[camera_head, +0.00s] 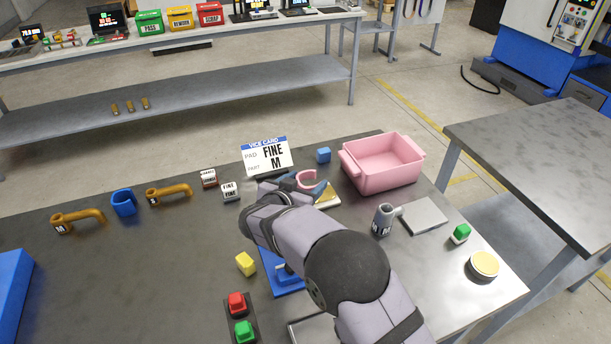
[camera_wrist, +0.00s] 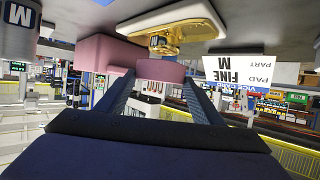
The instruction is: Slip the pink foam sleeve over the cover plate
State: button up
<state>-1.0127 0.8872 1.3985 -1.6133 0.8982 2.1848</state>
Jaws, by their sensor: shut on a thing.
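The pink foam sleeve (camera_head: 307,179) is a C-shaped band above the far part of the table. My gripper (camera_head: 308,188) is shut on it. In the wrist view the sleeve (camera_wrist: 160,70) lies between the two dark fingertips (camera_wrist: 159,80). A pale plate with a gold edge (camera_head: 328,198), which looks like the cover plate, is just right of the gripper and partly hidden by it. In the wrist view this plate (camera_wrist: 190,14) and a rounded brass part (camera_wrist: 165,40) appear close to the sleeve. I cannot tell whether they touch.
A grey cup (camera_head: 384,220) and flat grey plate (camera_head: 425,216) are at right. Orange handles (camera_head: 78,220) lie left.

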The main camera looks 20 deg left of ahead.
jog(key=shift+f, duration=0.3)
jog(key=shift+f+b, duration=0.1)
jog(key=shift+b, duration=1.05)
dwell(0.4)
jog(key=shift+f+b, duration=0.9)
jog(key=shift+b, duration=0.8)
jog(key=shift+b, duration=1)
jog(key=shift+f+b, duration=0.3)
jog(key=shift+b, duration=0.9)
dwell(0.3)
jog(key=o, duration=1.3)
jog(key=shift+o, duration=0.2)
jog(key=shift+r, duration=0.1)
